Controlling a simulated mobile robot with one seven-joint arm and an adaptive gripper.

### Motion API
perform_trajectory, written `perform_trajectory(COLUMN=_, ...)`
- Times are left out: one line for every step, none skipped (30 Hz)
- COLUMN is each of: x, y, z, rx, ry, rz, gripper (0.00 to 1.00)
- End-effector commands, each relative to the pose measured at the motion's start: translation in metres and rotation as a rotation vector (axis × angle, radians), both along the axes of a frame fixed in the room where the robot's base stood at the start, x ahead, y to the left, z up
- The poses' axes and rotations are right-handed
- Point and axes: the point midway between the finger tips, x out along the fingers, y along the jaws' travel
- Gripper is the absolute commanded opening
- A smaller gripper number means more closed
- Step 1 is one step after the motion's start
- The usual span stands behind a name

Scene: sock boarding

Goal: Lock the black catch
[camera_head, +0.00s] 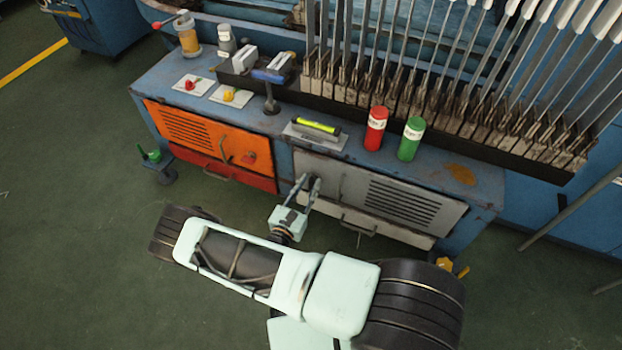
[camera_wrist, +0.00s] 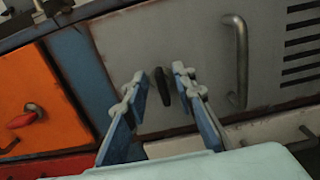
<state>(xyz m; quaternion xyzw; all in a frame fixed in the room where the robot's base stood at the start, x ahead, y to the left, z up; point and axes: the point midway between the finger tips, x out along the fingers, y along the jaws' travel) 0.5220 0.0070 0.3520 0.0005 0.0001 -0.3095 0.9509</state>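The black catch (camera_wrist: 162,86) is a dark, elongated piece on the left part of the grey door (camera_wrist: 200,50). In the wrist view it stands nearly upright, between the two fingertips of my gripper (camera_wrist: 162,84). The fingers are apart, one on each side of the catch, with a gap showing on both sides. I cannot tell how far the tips are from the door. In the head view my gripper (camera_head: 308,183) is at the left end of the grey door (camera_head: 345,185) and largely hides the catch.
A metal handle (camera_wrist: 239,60) is right of the catch. The orange door (camera_head: 200,138) with a red catch (camera_head: 249,157) is to the left. A red can (camera_head: 376,128), green can (camera_head: 411,138) and yellow-green level (camera_head: 318,127) stand or lie on the bench top. The floor in front is mostly clear.

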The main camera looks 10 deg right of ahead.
Motion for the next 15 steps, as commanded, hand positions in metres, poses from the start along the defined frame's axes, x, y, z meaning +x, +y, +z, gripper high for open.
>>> perform_trajectory(x=0.0002, y=-0.0005, z=-0.0001, rx=-0.001, ry=0.001, rz=0.001, gripper=0.25)
perform_trajectory(x=0.0003, y=-0.0007, z=-0.0001, rx=-0.001, ry=0.001, rz=0.001, gripper=0.25)
perform_trajectory(x=0.0005, y=-0.0007, z=0.0000, rx=-0.001, ry=0.001, rz=0.001, gripper=0.25)
perform_trajectory(x=0.0006, y=-0.0008, z=0.0000, rx=-0.001, ry=0.001, rz=0.001, gripper=0.25)
perform_trajectory(x=0.0006, y=-0.0008, z=0.0000, rx=0.000, ry=0.000, rz=0.001, gripper=0.25)
perform_trajectory(x=0.0006, y=-0.0008, z=0.0000, rx=0.000, ry=0.000, rz=0.001, gripper=0.25)
perform_trajectory(x=0.0006, y=-0.0008, z=0.0001, rx=0.000, ry=0.000, rz=0.001, gripper=0.25)
perform_trajectory(x=0.0006, y=-0.0007, z=0.0001, rx=0.000, ry=0.000, rz=0.001, gripper=0.25)
perform_trajectory(x=0.0006, y=-0.0007, z=0.0001, rx=0.000, ry=0.000, rz=0.001, gripper=0.25)
perform_trajectory(x=0.0005, y=-0.0006, z=0.0001, rx=0.000, ry=0.000, rz=0.001, gripper=0.21)
perform_trajectory(x=0.0005, y=-0.0006, z=0.0001, rx=0.000, ry=0.000, rz=0.001, gripper=0.18)
perform_trajectory(x=0.0006, y=-0.0006, z=0.0001, rx=0.000, ry=0.000, rz=0.001, gripper=0.14)
perform_trajectory(x=0.0005, y=-0.0006, z=0.0001, rx=0.000, ry=0.000, rz=0.001, gripper=0.10)
perform_trajectory(x=0.0006, y=-0.0006, z=0.0002, rx=0.000, ry=0.000, rz=0.001, gripper=0.07)
perform_trajectory(x=0.0006, y=-0.0006, z=0.0002, rx=0.000, ry=0.000, rz=0.001, gripper=0.03)
